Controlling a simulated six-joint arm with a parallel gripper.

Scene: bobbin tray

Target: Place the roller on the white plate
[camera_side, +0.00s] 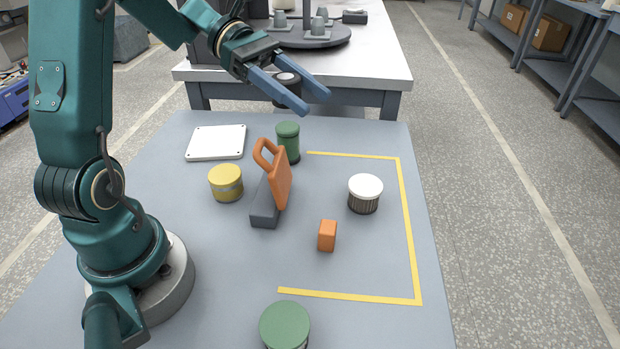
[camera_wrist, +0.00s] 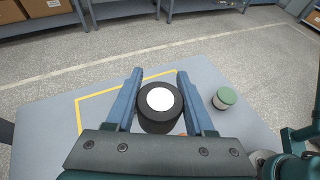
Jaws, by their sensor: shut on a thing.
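The roller (camera_side: 287,78) is a dark, near-black cylinder, with a white disc on its end in the wrist view (camera_wrist: 160,99). My gripper (camera_side: 315,101) is shut on it, with one blue finger along each side; the fingers also show in the wrist view (camera_wrist: 160,72). The roller is held raised above the far edge of the table, and the fingers hide part of it in the side view. The white plate (camera_side: 216,142) lies flat and bare at the back left of the table, to the left of and below my gripper in the side view.
A green cylinder (camera_side: 288,141) stands right of the plate. A yellow tin (camera_side: 226,183) and an orange-handled grey block (camera_side: 265,205) stand nearer. A white-topped container (camera_side: 365,194) and orange block (camera_side: 327,236) are inside the yellow tape outline (camera_side: 408,230). A green-topped cylinder (camera_side: 285,325) is at the front.

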